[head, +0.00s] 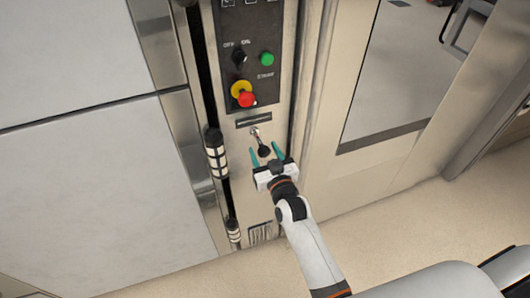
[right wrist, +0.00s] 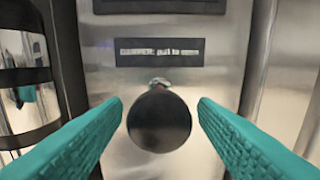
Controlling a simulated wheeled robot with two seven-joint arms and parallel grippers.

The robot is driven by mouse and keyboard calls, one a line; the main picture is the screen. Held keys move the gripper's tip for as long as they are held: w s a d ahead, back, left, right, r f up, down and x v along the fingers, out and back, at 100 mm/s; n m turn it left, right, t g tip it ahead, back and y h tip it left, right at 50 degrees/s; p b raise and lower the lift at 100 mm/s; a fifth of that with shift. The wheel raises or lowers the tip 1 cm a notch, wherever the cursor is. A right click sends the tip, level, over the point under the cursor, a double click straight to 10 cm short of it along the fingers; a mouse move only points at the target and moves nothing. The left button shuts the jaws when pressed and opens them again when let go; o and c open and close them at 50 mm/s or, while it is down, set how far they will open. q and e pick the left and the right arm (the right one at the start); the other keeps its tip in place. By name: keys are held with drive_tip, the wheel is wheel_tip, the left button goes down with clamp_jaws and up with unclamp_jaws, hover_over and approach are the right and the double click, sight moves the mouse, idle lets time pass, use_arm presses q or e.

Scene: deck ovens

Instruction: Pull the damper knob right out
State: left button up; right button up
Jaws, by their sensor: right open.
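The damper knob (head: 264,150) is a black ball on a short metal rod coming out of the steel panel, below a dark label. In the right wrist view gaps show between the knob and both fingers of the gripper (right wrist: 160,115). My left gripper is not in view.
Above the knob, a dark control panel (head: 262,85) carries a red button (head: 246,100) on yellow, a green button (head: 267,59) and a black switch (head: 239,57). A black-and-metal cylindrical fitting (head: 216,152) stands left of the knob. Open floor (head: 400,220) lies at right.

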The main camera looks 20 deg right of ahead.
drive_tip(key=s+b, duration=0.1)
drive_tip(key=s, duration=1.1)
drive_tip(key=shift+d, duration=0.2)
drive_tip(key=s+a+f+g, duration=0.1)
drive_tip(key=s+f+g, duration=0.2)
drive_tip(key=f, duration=0.7)
drive_tip(key=s+f+n+g+y, duration=0.1)
drive_tip(key=s+f+g, duration=0.25)
drive_tip(key=f, duration=0.75)
drive_tip(key=s+a+f+g, duration=0.15)
drive_tip(key=s+f, duration=0.25)
drive_tip(key=f, duration=0.6)
drive_tip(key=s+d+f+g, duration=0.2)
drive_tip(key=s+f, duration=0.3)
drive_tip(key=s, duration=0.3)
drive_tip(key=s+d+f+g+h, duration=0.1)
drive_tip(key=s+d+f+g, duration=0.2)
drive_tip(key=s+f, duration=0.3)
drive_tip(key=s+d+f+n+g, duration=0.1)
drive_tip(key=s+d+f+g, duration=0.2)
drive_tip(key=s, duration=0.9)
wheel_tip(320, 180, down, 4)
drive_tip(key=shift+s+d+r+g+h, duration=0.2)
drive_tip(key=shift+d+r+g+h, duration=0.1)
drive_tip(key=shift+g, duration=0.2)
drive_tip(key=shift+a, duration=0.1)
